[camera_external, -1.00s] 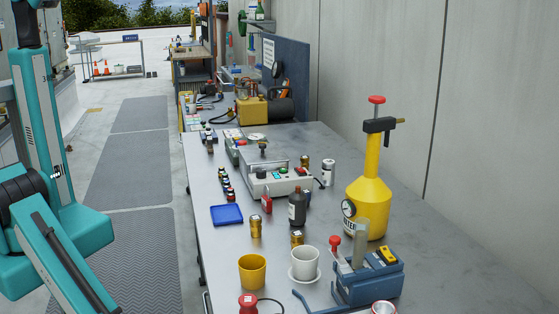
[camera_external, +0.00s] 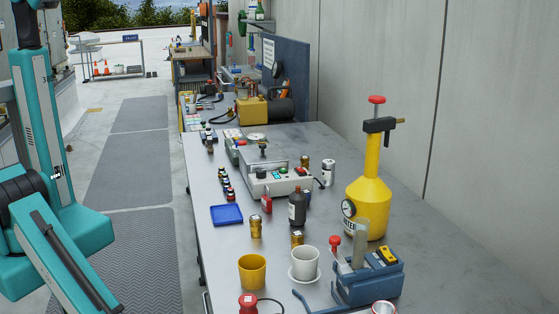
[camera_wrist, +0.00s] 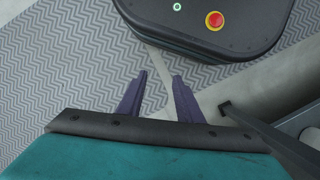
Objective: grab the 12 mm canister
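Several small canisters stand upright on the bench in the external view; I cannot read which is 12 mm. One gold canister (camera_external: 255,227) stands near the blue tray, another gold one (camera_external: 297,239) is partly hidden behind the white cup, and a third gold one (camera_external: 305,164) stands behind the grey device. A white and dark can (camera_external: 328,172) stands beside that third one. My gripper (camera_wrist: 160,77) shows in the wrist view with its two dark fingers apart and nothing between them. It points down over the floor, away from the bench. The external view does not show the fingers.
The bench (camera_external: 450,265) also holds a blue tray (camera_external: 227,215), a dark bottle (camera_external: 297,207), a yellow cup (camera_external: 252,271), a white cup (camera_external: 305,263), a tall yellow pump (camera_external: 370,206) and a blue tool (camera_external: 368,283). A wall stands behind it. Floor mats (camera_external: 130,170) lie clear left of it.

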